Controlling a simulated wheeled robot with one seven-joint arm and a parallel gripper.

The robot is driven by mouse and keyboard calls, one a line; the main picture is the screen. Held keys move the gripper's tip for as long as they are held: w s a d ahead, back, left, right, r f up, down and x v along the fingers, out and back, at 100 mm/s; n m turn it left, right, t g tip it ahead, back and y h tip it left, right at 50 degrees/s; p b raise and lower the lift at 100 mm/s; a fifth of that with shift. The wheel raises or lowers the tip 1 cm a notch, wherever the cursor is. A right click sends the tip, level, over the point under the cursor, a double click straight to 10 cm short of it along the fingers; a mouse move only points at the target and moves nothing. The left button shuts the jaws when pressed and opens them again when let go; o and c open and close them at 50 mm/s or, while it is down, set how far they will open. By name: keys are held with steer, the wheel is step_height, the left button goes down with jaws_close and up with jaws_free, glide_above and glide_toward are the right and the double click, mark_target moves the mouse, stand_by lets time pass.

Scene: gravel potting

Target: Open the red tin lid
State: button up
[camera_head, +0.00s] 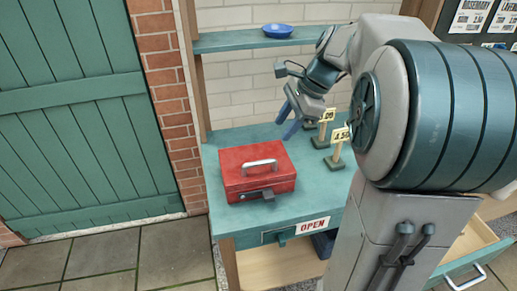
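The red tin (250,184) stands on the left part of the teal counter. Its lid (248,158) is down and carries a pale carrying handle (259,164) on top. A dark grey latch or tab (268,194) sticks out from the tin's front. My gripper (287,129) is in the air behind and to the right of the tin, apart from it. Its two blue fingers point down and are spread, with nothing visible between them.
Price signs on green bases (335,161) stand on the teal counter (228,136) right of the tin. A blue bowl (278,30) sits on the upper shelf (233,41). An "OPEN" sign (312,226) is on the counter front. A drawer (468,282) stands pulled out at the lower right.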

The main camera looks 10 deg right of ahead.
mark_target(260, 161)
steer(key=x, duration=1.3)
steer(key=shift+a+f, duration=0.1)
steer(key=shift+f, duration=0.2)
jaws_close()
